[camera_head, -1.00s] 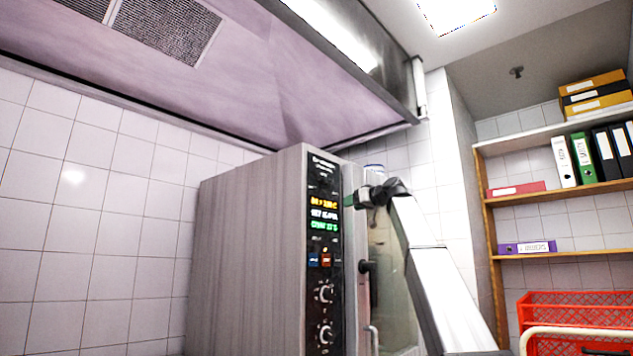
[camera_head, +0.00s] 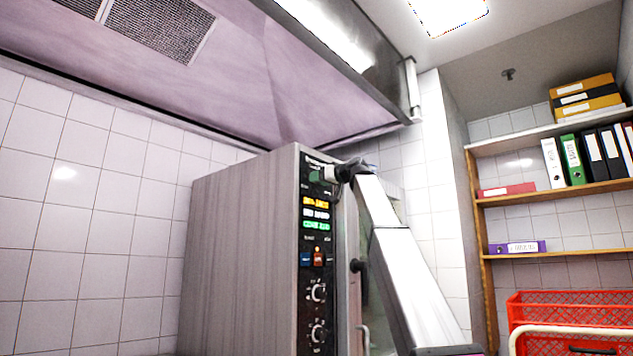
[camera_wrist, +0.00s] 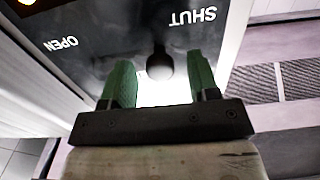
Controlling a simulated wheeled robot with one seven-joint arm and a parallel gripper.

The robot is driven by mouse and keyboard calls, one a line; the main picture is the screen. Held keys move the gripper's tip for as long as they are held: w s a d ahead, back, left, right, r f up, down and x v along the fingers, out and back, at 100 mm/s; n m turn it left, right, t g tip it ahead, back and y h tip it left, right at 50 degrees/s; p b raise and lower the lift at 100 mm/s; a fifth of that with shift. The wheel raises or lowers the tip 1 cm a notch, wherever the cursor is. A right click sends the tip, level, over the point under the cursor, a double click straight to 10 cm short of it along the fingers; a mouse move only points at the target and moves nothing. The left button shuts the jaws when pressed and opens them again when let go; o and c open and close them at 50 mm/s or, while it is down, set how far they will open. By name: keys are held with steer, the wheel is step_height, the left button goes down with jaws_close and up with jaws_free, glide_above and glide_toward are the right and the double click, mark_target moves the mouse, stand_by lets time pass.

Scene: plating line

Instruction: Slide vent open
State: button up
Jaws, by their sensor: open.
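The vent slider's dark round knob (camera_wrist: 160,63) shows in the wrist view on a black panel. The upside-down label SHUT (camera_wrist: 193,17) is close to it on the right, and OPEN (camera_wrist: 61,43) is farther off on the left. My gripper (camera_wrist: 161,80) is open, its two green fingers on either side of the knob with gaps visible. I cannot tell how deep the knob sits between them. In the head view my gripper (camera_head: 317,174) is at the top of the oven's control panel (camera_head: 318,272) and hides the knob there.
The tall grey oven (camera_head: 240,250) stands by a tiled wall, with dials and a door handle (camera_head: 364,338) below my arm. An extractor hood (camera_head: 240,70) hangs above. Shelves with folders (camera_head: 575,160) and a red crate (camera_head: 560,312) are at the right.

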steer(key=shift+x, duration=0.9)
jaws_close()
steer(key=w+d, duration=0.4)
steer(key=w, duration=0.1)
steer(key=shift+w+d, duration=0.3)
steer(key=shift+w, duration=0.1)
jaws_free()
steer(key=shift+w+d, duration=0.1)
